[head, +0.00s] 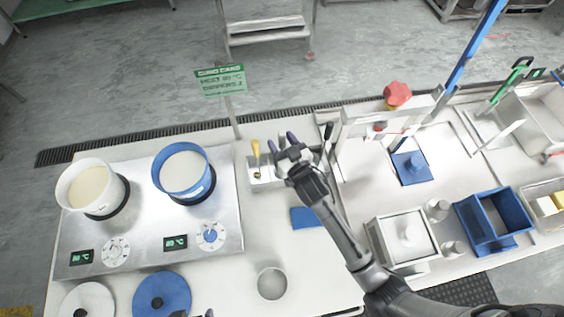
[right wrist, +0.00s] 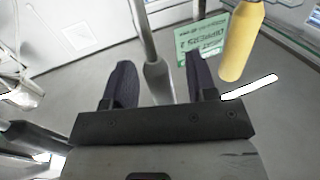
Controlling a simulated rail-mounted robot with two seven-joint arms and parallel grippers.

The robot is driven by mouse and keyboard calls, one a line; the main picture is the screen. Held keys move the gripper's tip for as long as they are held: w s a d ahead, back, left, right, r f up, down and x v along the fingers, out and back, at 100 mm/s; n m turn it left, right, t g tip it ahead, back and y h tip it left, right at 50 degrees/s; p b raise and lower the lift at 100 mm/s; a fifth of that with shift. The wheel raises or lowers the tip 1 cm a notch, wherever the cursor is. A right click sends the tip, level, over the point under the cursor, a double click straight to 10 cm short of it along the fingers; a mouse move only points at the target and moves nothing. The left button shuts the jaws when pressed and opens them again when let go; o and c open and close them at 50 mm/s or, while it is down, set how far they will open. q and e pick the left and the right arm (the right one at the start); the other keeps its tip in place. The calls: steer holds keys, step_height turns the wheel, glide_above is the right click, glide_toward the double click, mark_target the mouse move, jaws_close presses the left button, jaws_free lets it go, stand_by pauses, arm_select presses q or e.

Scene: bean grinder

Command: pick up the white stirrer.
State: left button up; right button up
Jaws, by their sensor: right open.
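My right gripper (head: 287,140) is open above the small metal tool holder (head: 262,181), with its two dark fingers apart. The fingers also show in the right wrist view (right wrist: 158,85), with a grey rod (right wrist: 149,45) seen between them; I cannot tell whether it is near or far. I cannot make out the white stirrer for certain; the gripper hides part of the holder. A yellow-handled tool (head: 255,148) stands in the holder, left of my gripper, and its handle (right wrist: 243,42) shows at right in the wrist view. Only dark tips of what may be my left gripper show at the bottom edge.
A hot plate (head: 150,228) with a white pot (head: 91,187) and a blue pot (head: 183,172) stands at left. A green sign (head: 220,80) rises behind. A blue pad (head: 306,217) and a round cup (head: 271,284) lie in front. A press frame (head: 385,120) stands at right.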

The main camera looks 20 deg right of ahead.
steer(key=shift+w+a, duration=0.1)
steer(key=shift+w, duration=0.7)
steer(key=shift+c, duration=0.5)
jaws_close()
